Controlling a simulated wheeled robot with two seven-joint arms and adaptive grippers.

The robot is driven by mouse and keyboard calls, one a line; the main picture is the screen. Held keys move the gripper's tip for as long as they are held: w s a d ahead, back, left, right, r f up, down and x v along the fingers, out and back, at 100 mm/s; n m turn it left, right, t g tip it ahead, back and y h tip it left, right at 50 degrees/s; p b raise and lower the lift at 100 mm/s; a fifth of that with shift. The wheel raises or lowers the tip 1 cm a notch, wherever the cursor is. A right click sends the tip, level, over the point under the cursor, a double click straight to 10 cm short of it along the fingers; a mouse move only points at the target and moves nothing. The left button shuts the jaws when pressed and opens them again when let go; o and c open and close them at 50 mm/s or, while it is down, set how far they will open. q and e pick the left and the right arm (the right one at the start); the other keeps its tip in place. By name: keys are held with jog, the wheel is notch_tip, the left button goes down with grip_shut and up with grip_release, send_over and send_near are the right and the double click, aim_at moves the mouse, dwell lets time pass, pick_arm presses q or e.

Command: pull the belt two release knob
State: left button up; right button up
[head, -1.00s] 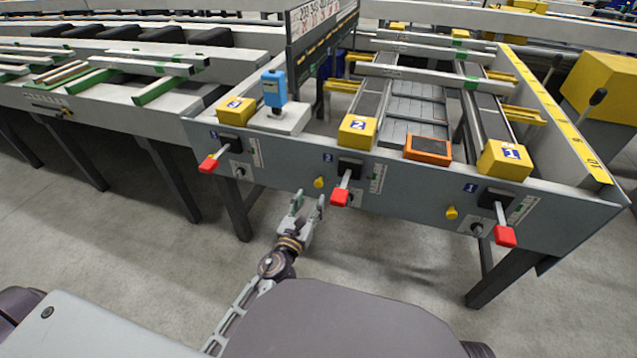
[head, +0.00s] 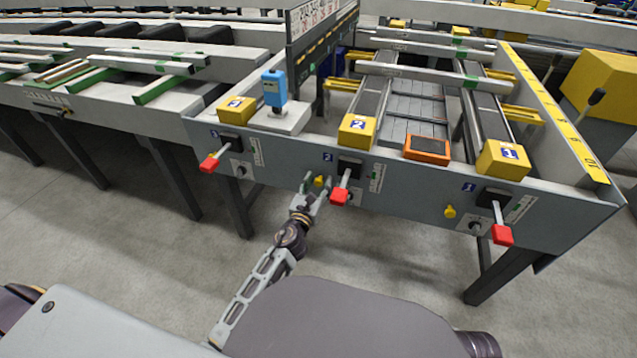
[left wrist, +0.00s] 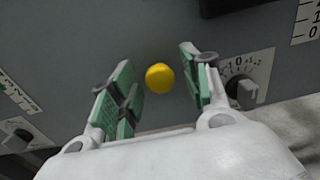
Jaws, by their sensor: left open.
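The belt two release knob (head: 319,181) is a small yellow knob on the grey front panel, just left of the red-handled lever (head: 340,194) under the yellow block marked 2 (head: 357,131). My left gripper (head: 317,187) is open in front of the panel, with its fingertips around the knob's place in the head view. In the left wrist view the yellow knob (left wrist: 159,78) stands between the two green-padded fingers (left wrist: 158,85), with a gap on each side. It looks untouched. My right gripper is in no view.
A black dial (left wrist: 243,92) sits close beside the right finger in the left wrist view. Other red levers (head: 209,162) (head: 502,234) and another yellow knob (head: 450,211) stick out of the panel. The floor in front is clear.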

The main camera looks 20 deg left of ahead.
pick_arm(q)
jog(key=shift+w, duration=0.45)
grip_shut()
